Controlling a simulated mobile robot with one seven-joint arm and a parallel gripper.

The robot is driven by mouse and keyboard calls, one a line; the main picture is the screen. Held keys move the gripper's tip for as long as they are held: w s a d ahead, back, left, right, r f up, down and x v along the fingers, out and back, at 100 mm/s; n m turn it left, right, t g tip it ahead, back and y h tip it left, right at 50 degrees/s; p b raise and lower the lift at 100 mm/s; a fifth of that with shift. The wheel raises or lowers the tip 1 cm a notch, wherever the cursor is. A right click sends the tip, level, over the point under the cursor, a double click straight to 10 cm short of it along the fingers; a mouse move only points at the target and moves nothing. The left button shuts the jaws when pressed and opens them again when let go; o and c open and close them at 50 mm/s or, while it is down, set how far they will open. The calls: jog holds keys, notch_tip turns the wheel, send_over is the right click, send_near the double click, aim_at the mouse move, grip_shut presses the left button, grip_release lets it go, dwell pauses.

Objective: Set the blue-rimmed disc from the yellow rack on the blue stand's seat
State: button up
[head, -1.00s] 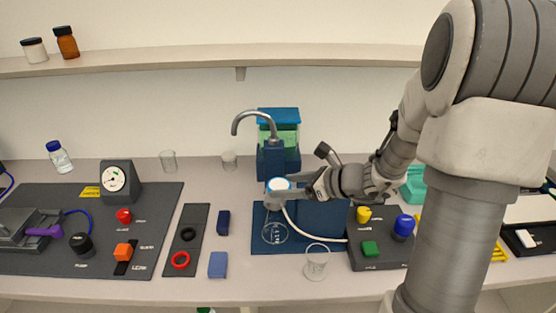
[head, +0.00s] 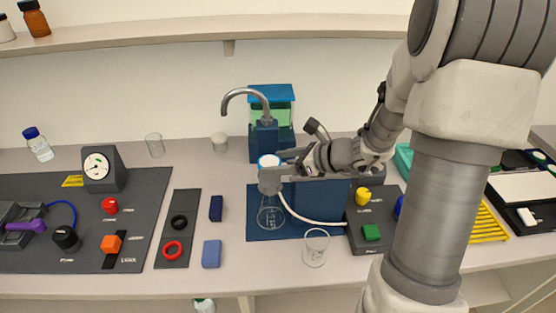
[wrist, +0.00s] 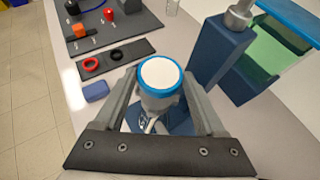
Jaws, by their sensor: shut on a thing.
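A white disc with a blue rim (wrist: 160,73) lies level between my fingertips in the wrist view; it also shows in the head view (head: 269,160). My gripper (wrist: 159,88) is shut on it. A pale round seat (head: 269,182) is directly under the disc, above a clear flask on the blue stand (head: 296,233). I cannot tell whether the disc touches the seat or is just above it. The fingers hide part of the seat. The yellow rack (head: 486,226) is at the right, partly behind my arm.
A curved metal tap (head: 235,97) and a blue-green tank (head: 272,93) stand close behind the disc. A clear beaker (head: 316,247) is at the front right of the stand. A control box (head: 371,232) is to the right. Small blue blocks (head: 212,253) lie to the left.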

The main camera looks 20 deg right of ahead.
jog(key=shift+f+b, duration=1.65)
jog(key=shift+f, duration=0.6)
jog(key=shift+f, duration=0.1)
jog(key=o, duration=1.3)
jog(key=v, duration=1.7)
jog(key=shift+s, duration=0.25)
